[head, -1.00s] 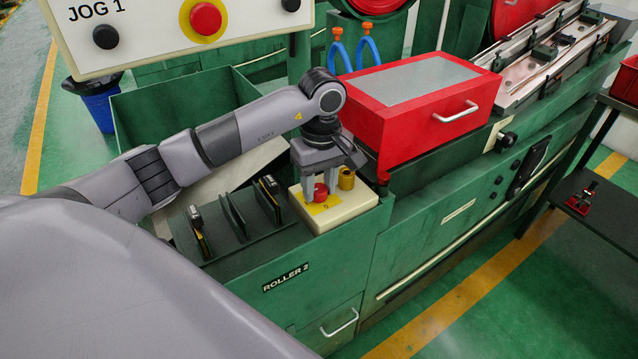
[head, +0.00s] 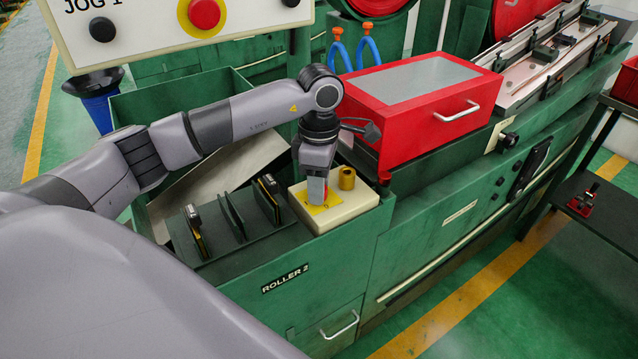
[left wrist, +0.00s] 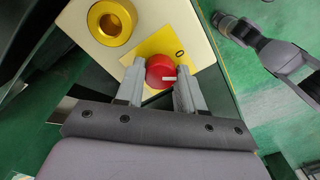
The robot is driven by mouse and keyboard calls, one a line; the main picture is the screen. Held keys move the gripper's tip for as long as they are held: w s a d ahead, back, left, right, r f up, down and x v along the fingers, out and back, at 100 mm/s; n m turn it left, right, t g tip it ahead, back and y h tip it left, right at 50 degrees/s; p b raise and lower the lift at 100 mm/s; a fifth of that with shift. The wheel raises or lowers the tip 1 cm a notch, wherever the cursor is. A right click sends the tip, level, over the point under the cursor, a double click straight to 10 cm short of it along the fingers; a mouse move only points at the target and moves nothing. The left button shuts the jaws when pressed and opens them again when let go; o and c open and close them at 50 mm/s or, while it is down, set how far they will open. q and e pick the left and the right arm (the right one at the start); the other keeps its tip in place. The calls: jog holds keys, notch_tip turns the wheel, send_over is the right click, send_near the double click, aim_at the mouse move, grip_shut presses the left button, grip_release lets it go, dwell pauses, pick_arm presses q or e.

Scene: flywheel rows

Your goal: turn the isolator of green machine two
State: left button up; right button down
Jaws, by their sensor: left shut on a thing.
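The isolator is a red round knob with a white mark (left wrist: 161,71) on a yellow plate (left wrist: 152,46) bearing a 0, on a cream box at the ROLLER 2 end of the green machine. My left gripper (head: 318,192) points down over it in the head view and hides most of the knob. In the left wrist view the two fingers of my left gripper (left wrist: 159,82) are shut on the knob, one on each side. The white mark points to the right in that view.
A brass-coloured ring post (head: 347,178) stands close beside the knob on the cream box (head: 345,207). A red case (head: 405,115) with a handle sits just behind to the right. Dark upright plates (head: 230,215) stand in a rack to the left.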

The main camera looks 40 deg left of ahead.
pick_arm(q)
jog(key=n, duration=0.3)
jog(key=shift+n, duration=2.1)
jog(key=o, duration=1)
jog(key=shift+o, duration=0.2)
